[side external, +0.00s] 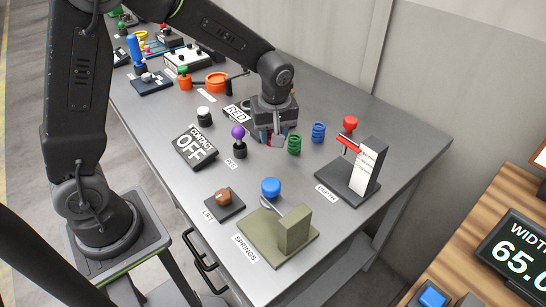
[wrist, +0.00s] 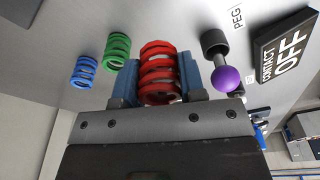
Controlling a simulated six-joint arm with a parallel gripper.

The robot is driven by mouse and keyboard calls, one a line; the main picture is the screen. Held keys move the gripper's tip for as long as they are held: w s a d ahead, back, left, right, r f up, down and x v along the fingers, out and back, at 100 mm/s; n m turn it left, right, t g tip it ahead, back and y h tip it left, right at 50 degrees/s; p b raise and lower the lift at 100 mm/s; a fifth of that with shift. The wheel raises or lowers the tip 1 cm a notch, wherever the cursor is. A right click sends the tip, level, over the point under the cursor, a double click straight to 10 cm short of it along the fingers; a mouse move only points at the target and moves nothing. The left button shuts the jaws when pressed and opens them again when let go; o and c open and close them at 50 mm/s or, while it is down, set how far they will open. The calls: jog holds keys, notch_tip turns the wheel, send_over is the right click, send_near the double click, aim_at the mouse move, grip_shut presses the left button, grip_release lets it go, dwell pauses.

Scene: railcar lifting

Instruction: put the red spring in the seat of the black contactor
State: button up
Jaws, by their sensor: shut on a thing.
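The red spring (wrist: 160,72) stands between the two blue fingers of my gripper (wrist: 160,85) in the wrist view, and the fingers are shut on its sides. In the side view my gripper (side external: 275,138) is low over the table, left of the green spring. Only a small red part of the spring shows between the fingers there. I cannot tell whether the spring touches the table. No seat of a black contactor can be clearly made out. A black panel reading "CONTACT OFF" (side external: 194,147) lies to the left; it also shows in the wrist view (wrist: 284,42).
A green spring (side external: 294,144) and a blue spring (side external: 318,132) stand right of my gripper. A purple-knobbed peg (side external: 238,135) stands close on the left. A depth stand (side external: 362,170) is at the right, an olive springs fixture (side external: 292,233) in front. Bare table lies between.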

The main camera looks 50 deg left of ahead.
aim_at(272, 162)
notch_tip(272, 162, down, 7)
jog(key=shift+r, duration=0.15)
dwell(0.4)
jog(key=o, duration=1)
jog(key=shift+f, duration=0.2)
jog(key=shift+r, duration=0.1)
notch_tip(272, 162, up, 12)
jog(key=d+r, duration=0.1)
jog(key=d, duration=0.1)
jog(key=s+r+m+t, duration=0.1)
jog(key=s+r+m, duration=0.1)
jog(key=s+m, duration=0.2)
jog(key=s+r+m+t+h, duration=0.1)
jog(key=s+r+m+t, duration=0.1)
jog(key=s, duration=0.6)
jog(key=s+r+m+t, duration=0.1)
jog(key=s+r+m, duration=0.3)
jog(key=s+m, duration=0.2)
jog(key=shift+s+a+r+t+h, duration=0.15)
jog(key=shift+s+t+h, duration=0.15)
jog(key=shift+s, duration=0.15)
jog(key=shift+o, duration=0.4)
jog(key=shift+s+m, duration=0.45)
jog(key=shift+m, duration=0.05)
